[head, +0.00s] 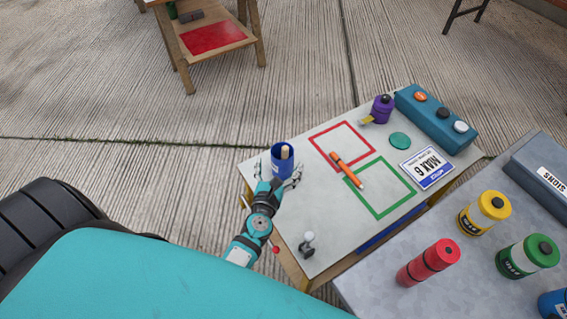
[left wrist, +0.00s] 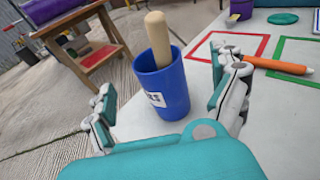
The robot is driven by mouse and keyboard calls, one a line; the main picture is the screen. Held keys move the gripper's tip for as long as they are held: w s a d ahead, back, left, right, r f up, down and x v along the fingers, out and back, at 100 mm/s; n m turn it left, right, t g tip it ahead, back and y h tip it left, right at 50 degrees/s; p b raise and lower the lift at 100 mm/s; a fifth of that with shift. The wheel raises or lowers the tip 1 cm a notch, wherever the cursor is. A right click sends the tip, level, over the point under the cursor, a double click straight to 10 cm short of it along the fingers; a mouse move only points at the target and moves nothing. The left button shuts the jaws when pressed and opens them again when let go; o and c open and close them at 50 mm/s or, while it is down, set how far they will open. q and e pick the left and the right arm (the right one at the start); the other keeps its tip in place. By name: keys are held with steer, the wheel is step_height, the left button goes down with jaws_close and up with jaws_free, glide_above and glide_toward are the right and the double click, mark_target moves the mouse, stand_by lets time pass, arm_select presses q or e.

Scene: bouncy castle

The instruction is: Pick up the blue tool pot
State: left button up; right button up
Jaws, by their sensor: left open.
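The blue tool pot (head: 279,163) stands upright near the left corner of the small light-topped table (head: 322,232), with a wooden handle (head: 285,152) sticking out of it. In the left wrist view the blue tool pot (left wrist: 165,92) has a white label, partly cut off from sight. My left gripper (head: 278,176) is open at the pot. In the left wrist view its fingers (left wrist: 168,105) are spread on either side of the pot, with gaps visible. I cannot tell whether any finger touches it. My right gripper is not in view.
An orange marker (head: 348,171) lies across the red (head: 342,146) and green (head: 381,188) squares, right of the pot. A small grey-white knobbed item (head: 307,244) is at the near edge. A grey table (head: 440,286) with several coloured canisters stands at right.

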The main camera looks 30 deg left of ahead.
arm_select(q)
steer(key=shift+w+a+f, duration=0.2)
steer(key=shift+w+a, duration=0.15)
steer(key=shift+w, duration=0.3)
steer(key=x, duration=0.5)
steer(key=shift+w+a, duration=0.1)
steer(key=shift+r, duration=0.1)
steer(key=c, duration=1.8)
steer(key=shift+c, duration=0.2)
steer(key=shift+r+p, duration=0.15)
steer(key=shift+p, duration=0.15)
